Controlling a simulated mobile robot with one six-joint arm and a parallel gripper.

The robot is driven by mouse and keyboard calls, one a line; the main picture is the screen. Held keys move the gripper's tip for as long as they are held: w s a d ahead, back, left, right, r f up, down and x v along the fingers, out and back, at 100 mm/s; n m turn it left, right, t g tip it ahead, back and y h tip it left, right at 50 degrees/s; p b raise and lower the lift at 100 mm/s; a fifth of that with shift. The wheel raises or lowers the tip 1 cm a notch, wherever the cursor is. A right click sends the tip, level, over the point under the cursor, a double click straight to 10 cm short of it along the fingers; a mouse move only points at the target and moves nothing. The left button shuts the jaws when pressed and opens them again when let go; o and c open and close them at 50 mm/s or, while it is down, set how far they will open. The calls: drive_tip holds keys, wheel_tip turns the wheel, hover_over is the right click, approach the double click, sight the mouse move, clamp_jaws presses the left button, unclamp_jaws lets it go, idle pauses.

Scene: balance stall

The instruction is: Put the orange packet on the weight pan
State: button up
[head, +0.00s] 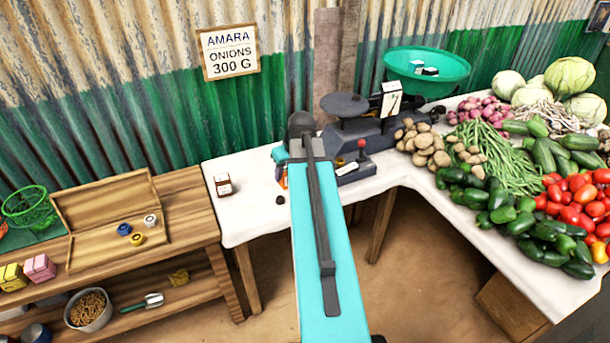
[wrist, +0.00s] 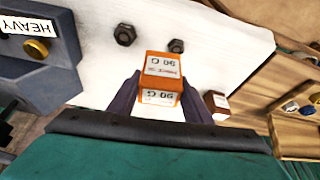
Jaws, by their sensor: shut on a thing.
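The orange packet (wrist: 162,65) has white labels reading 90 G. In the wrist view it sits between the two dark fingers of my gripper (wrist: 160,97), which is shut on it. In the head view only a sliver of orange (head: 281,176) shows beside my arm, over the white-clothed table; the arm hides most of the gripper. The scale's flat dark pan (head: 344,103), likely the weight pan, looks empty and stands behind and to the right of my gripper. The scale's green bowl (head: 427,62) holds small dark and white items.
Two dark hexagonal weights (wrist: 124,34) and a brown box with a white label (head: 222,185) are on the white cloth (head: 240,222). A red-knobbed unit (head: 352,165) stands before the scale. Potatoes (head: 424,143) crowd its right side. A wooden tray (head: 105,215) lies left.

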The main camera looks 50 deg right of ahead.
drive_tip(key=w+a+r+n, duration=0.1)
drive_tip(key=w+a+r, duration=0.25)
drive_tip(key=a, duration=0.35)
drive_tip(key=w+a+r, duration=0.2)
drive_tip(key=w+a, duration=0.2)
drive_tip(key=a, duration=0.2)
drive_tip(key=w+a+r+n, duration=0.1)
drive_tip(key=w+a+r, duration=0.15)
drive_tip(key=a, duration=0.45)
drive_tip(key=w+a+r, duration=0.1)
drive_tip(key=a+r, duration=0.2)
drive_tip(key=a, duration=0.7)
drive_tip(key=w+a+r+n+y, duration=0.1)
drive_tip(key=w+a+r, duration=0.1)
drive_tip(key=a, duration=0.8)
drive_tip(key=shift+w+a+r, duration=0.25)
drive_tip(key=shift+a+r, duration=0.15)
drive_tip(key=shift+r, duration=0.45)
